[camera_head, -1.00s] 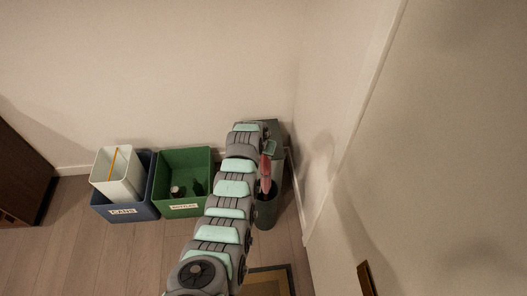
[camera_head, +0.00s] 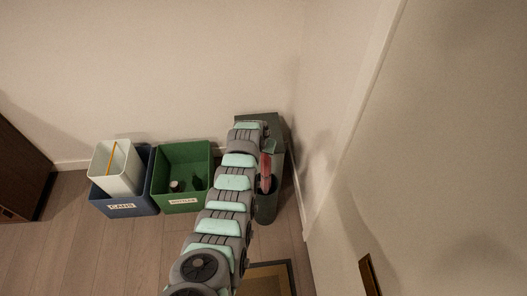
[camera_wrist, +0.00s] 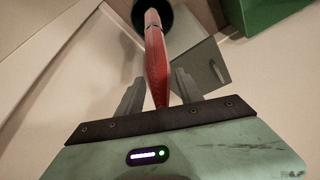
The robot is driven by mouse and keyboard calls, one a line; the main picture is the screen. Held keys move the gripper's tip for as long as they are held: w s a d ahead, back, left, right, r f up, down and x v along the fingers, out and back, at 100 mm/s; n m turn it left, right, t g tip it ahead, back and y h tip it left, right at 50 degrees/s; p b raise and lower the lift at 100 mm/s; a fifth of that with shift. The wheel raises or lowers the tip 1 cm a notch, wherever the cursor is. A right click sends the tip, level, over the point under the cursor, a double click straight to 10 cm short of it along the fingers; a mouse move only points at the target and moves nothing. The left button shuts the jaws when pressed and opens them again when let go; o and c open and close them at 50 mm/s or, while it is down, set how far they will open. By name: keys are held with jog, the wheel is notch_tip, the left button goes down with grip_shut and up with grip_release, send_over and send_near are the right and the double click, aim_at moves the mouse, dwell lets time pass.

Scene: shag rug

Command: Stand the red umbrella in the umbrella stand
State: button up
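The red umbrella (camera_head: 265,172) stands nearly upright with its lower end inside the dark cylindrical umbrella stand (camera_head: 265,209). In the wrist view the red umbrella (camera_wrist: 156,58) runs from between my fingers to the dark mouth of the umbrella stand (camera_wrist: 138,18). My gripper (camera_wrist: 158,90) is open, with a finger on either side of the umbrella's upper end and visible gaps to both. In the head view my gripper (camera_head: 270,147) is at the umbrella's top, partly behind my arm.
A grey bin (camera_head: 281,158) stands behind the umbrella stand, close to the right wall. To the left are a green crate (camera_head: 183,203) and a blue crate (camera_head: 123,208) holding a white bin (camera_head: 113,168). A framed mat (camera_head: 265,280) lies in front.

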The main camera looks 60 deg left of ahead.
jog(key=o, duration=0.4)
jog(key=shift+c, duration=0.2)
jog(key=shift+r, duration=0.15)
jog(key=p+v, duration=0.2)
jog(key=v, duration=0.8)
jog(key=shift+r, duration=0.25)
jog(key=shift+s+d, duration=0.1)
dwell(0.6)
